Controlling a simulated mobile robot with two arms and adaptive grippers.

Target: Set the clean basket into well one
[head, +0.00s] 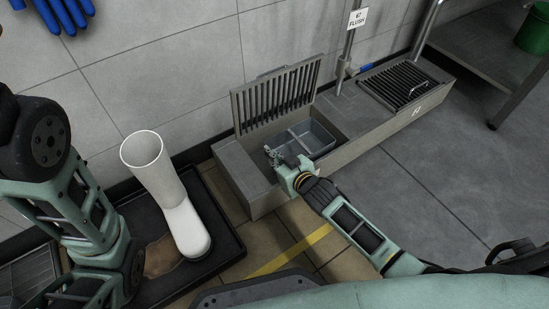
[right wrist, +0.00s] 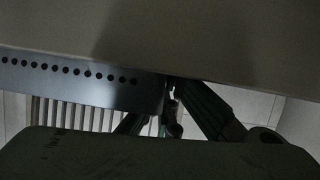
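A grey metal basket (head: 314,138) with two compartments sits in the opening of the floor trench under a raised slatted lid (head: 275,95). It looks level; how deep it sits is unclear. My right gripper (head: 272,154) is at its near left edge. In the right wrist view the fingers (right wrist: 172,95) close together at the end of a perforated metal wall (right wrist: 80,82), apparently the basket's, and seem to hold it; the contact is dark and partly hidden. My left arm enters from the left, its gripper out of view.
The trench kerb (head: 238,173) runs toward the back right, where a second slatted grate (head: 398,88) lies flat. A pipe with a sign (head: 357,18) stands behind. A white boot (head: 180,200) stands in a black tray (head: 232,241) at left.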

